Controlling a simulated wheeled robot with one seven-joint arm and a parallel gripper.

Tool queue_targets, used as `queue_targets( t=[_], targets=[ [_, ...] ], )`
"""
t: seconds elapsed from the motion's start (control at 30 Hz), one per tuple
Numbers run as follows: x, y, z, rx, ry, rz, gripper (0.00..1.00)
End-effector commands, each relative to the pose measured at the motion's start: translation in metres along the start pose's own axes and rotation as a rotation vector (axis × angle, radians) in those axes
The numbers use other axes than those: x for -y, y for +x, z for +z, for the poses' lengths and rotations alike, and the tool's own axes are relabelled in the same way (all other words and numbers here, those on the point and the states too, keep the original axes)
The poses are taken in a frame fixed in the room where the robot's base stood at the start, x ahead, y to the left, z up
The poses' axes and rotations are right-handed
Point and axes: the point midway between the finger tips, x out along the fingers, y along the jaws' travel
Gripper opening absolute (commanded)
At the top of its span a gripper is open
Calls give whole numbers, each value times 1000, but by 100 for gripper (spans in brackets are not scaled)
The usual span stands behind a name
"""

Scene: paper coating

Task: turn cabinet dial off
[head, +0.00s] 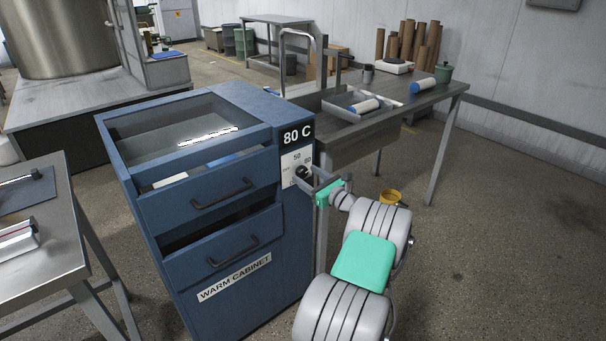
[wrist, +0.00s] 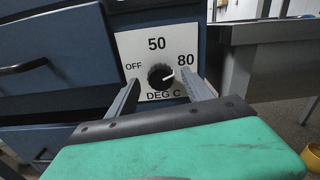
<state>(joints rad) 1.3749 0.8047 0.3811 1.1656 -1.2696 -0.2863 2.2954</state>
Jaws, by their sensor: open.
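The blue warm cabinet (head: 300,240) has a white dial plate marked OFF, 50 and 80 under a sign reading 80 C (head: 297,135). The round black dial (wrist: 160,76) sits on this plate (wrist: 135,45), and its white pointer mark is turned right and slightly up, toward 80. My gripper (head: 311,179) is at the plate, in front of the dial. In the wrist view my gripper (wrist: 160,79) is open, with one finger on each side of the dial. I cannot tell whether either finger touches it.
Two cabinet drawers, the upper (head: 215,197) and the lower (head: 225,248), stand partly out left of the dial. A grey table (head: 410,112) with rolls and a tray is close behind on the right. Floor is open at right.

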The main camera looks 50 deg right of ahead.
Motion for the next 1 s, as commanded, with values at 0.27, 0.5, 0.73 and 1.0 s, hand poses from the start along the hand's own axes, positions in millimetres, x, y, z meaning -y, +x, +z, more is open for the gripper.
queue_targets(
  t=[0.27,0.5,0.73,1.0],
  targets=[
    [2,23,0,0,0,-2,59],
    [2,22,0,-1,0,-4,53],
    [3,21,0,-1,0,-5,34],
    [3,21,-1,-1,0,-5,12]
  ],
)
